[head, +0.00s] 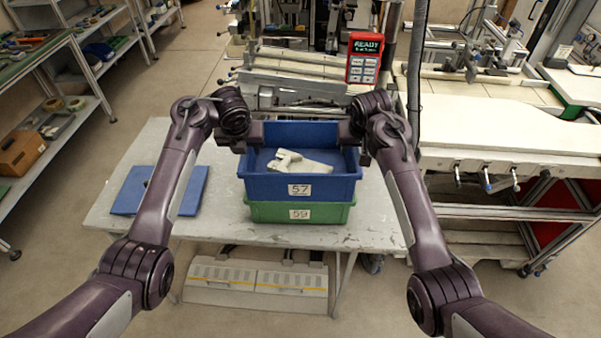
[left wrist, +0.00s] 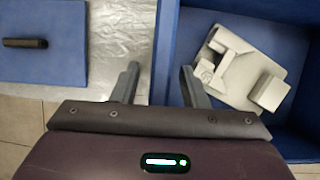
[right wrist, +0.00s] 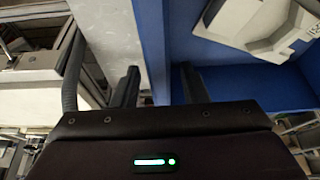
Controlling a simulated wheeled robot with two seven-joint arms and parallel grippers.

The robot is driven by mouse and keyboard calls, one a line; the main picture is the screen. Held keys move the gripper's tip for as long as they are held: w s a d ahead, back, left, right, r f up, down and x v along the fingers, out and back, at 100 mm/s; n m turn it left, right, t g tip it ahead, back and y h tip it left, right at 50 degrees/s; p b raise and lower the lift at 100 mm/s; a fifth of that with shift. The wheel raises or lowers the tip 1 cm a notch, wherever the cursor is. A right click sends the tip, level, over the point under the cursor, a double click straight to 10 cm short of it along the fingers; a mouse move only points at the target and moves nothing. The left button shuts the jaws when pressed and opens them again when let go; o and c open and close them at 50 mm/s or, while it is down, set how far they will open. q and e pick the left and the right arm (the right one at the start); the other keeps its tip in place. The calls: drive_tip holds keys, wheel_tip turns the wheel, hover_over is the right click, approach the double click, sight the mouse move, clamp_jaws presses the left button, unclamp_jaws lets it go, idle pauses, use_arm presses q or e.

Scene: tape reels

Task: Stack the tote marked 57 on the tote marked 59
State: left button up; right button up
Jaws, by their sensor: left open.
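The blue tote marked 57 (head: 265,188) sits upright on top of the green tote marked 59 (head: 270,212) on the table, lined up with it as far as I can see. Pale grey parts (head: 300,163) lie inside the blue tote. My left gripper (head: 250,134) is at the blue tote's left wall; in the left wrist view its open fingers (left wrist: 160,86) stand either side of that wall. My right gripper (head: 352,132) is at the right wall; in the right wrist view its fingers (right wrist: 158,86) are apart, either side of the wall with gaps showing.
A blue panel with a black handle (head: 130,190) lies on the table (head: 225,220) left of the totes. A machine with a READY display (head: 366,45) stands behind. Shelves (head: 75,125) are at the left, and a white-topped bench (head: 500,125) is at the right.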

use_arm(q)
drive_tip(key=v, duration=1)
drive_tip(key=shift+s+d+r, duration=0.1)
drive_tip(key=shift+r, duration=0.25)
use_arm(e)
drive_tip(key=shift+r, duration=0.1)
drive_tip(key=v, duration=0.7)
drive_tip(key=shift+s+r, duration=0.15)
use_arm(q)
drive_tip(key=shift+s+r, duration=0.3)
drive_tip(key=shift+r, duration=0.2)
drive_tip(key=shift+f, duration=0.1)
